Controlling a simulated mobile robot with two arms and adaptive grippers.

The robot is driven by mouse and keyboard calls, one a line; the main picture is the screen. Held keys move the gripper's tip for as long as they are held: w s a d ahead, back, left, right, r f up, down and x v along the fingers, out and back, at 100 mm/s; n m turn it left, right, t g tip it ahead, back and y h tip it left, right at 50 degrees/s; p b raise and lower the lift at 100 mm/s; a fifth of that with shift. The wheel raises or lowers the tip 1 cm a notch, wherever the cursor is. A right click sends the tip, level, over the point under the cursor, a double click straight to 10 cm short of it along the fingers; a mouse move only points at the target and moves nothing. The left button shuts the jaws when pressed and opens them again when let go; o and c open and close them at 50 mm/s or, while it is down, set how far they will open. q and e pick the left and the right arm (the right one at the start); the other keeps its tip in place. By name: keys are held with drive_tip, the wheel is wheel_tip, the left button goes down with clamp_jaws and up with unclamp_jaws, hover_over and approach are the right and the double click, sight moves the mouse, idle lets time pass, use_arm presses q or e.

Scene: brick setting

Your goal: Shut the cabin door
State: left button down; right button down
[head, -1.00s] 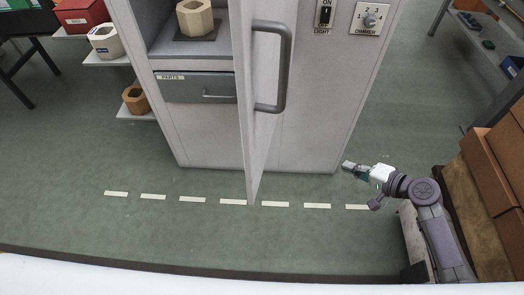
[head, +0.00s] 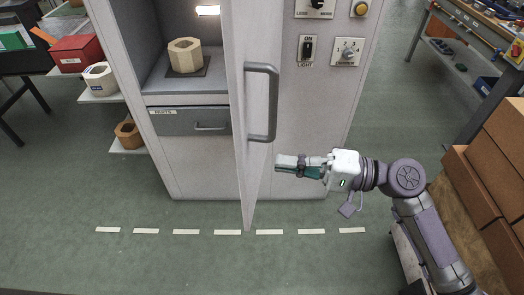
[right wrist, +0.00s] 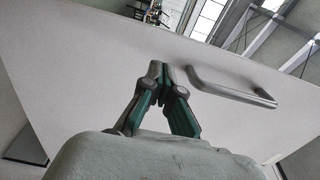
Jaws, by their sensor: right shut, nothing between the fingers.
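The cabin door (head: 247,130) is a pale grey panel standing open, swung out toward me, seen nearly edge-on in the head view. Its grey bar handle (head: 272,105) is on the right face. My right gripper (head: 278,163) is shut and empty, just right of the door's face, below the handle. In the right wrist view the door (right wrist: 100,75) fills much of the picture, with the handle (right wrist: 235,88) right of the shut fingertips (right wrist: 164,66). I cannot tell whether the fingertips touch the door. My left gripper is out of view.
Inside the cabin an octagonal wooden block (head: 186,55) stands on a dark pad, above the parts drawer (head: 190,122). A light switch (head: 307,48) and dimmer (head: 346,50) are on the right panel. Brown boxes (head: 480,170) stand at the right. The floor before the cabin is clear.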

sight(249, 158)
drive_tip(key=a, duration=0.2)
drive_tip(key=a+p, duration=0.1)
drive_tip(key=a, duration=0.1)
drive_tip(key=shift+w+r, duration=0.1)
drive_tip(key=shift+w, duration=0.3)
drive_tip(key=shift+w+a+p, duration=0.1)
drive_tip(key=shift+a+p, duration=0.2)
drive_tip(key=shift+a, duration=0.15)
